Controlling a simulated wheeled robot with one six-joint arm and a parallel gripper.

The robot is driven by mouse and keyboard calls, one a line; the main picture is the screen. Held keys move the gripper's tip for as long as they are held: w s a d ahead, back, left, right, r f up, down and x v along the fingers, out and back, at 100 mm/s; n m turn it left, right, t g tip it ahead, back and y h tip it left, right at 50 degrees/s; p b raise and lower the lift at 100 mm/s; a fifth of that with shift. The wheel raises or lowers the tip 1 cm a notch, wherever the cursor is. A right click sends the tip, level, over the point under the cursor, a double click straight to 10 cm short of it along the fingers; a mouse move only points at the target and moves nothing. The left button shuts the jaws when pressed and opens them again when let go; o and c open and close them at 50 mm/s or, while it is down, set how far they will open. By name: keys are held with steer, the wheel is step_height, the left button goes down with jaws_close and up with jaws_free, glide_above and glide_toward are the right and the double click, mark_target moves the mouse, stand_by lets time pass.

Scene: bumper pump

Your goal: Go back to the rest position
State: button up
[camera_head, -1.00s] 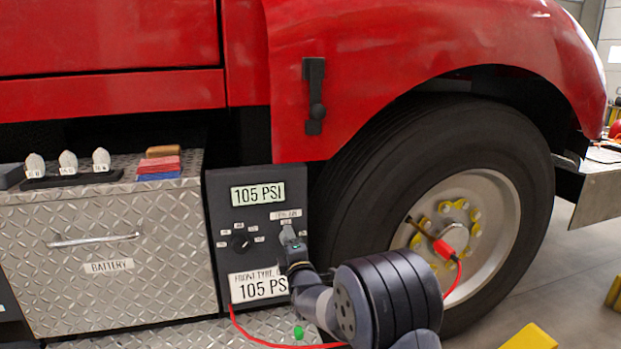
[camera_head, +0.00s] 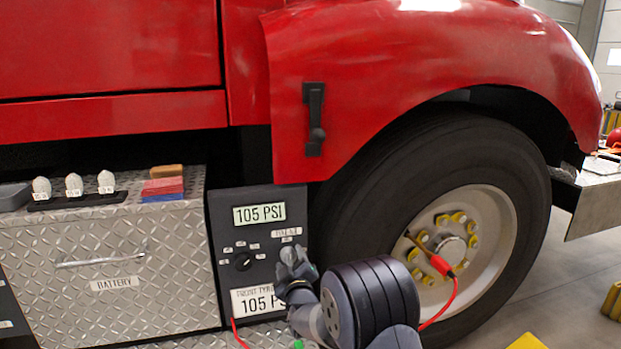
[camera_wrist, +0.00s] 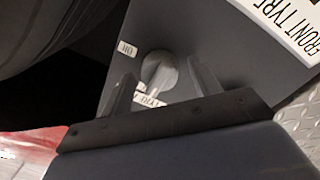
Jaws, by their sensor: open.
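My gripper (camera_head: 292,262) is in front of the lower right of the dark pump panel (camera_head: 222,215). In the wrist view the gripper (camera_wrist: 160,90) is open, its two fingers spread on either side of a round grey knob (camera_wrist: 159,70) on the panel. No object is between the fingers that I can see as held; whether they touch the knob cannot be told. The panel display (camera_head: 259,215) reads 105 PSI. A lower label (camera_head: 258,300) reads FRONT TYRE and 105 PSI, partly hidden by my arm. A second dial (camera_head: 242,261) sits left of my gripper.
A red hose (camera_head: 440,305) runs to the front wheel's (camera_head: 480,235) valve area, close to my arm. A metal battery box (camera_head: 130,240) stands left, with white bulb-shaped items (camera_head: 74,185) and coloured blocks (camera_head: 163,187) on top. A red fender (camera_head: 380,90) overhangs above.

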steer(key=m+p, duration=0.3)
steer(key=m, duration=0.1)
steer(key=shift+r, duration=0.2)
steer(key=shift+f+m+p, duration=0.1)
steer(key=shift+m+p, duration=0.35)
steer(key=shift+m, duration=0.25)
steer(key=shift+s+f, duration=0.1)
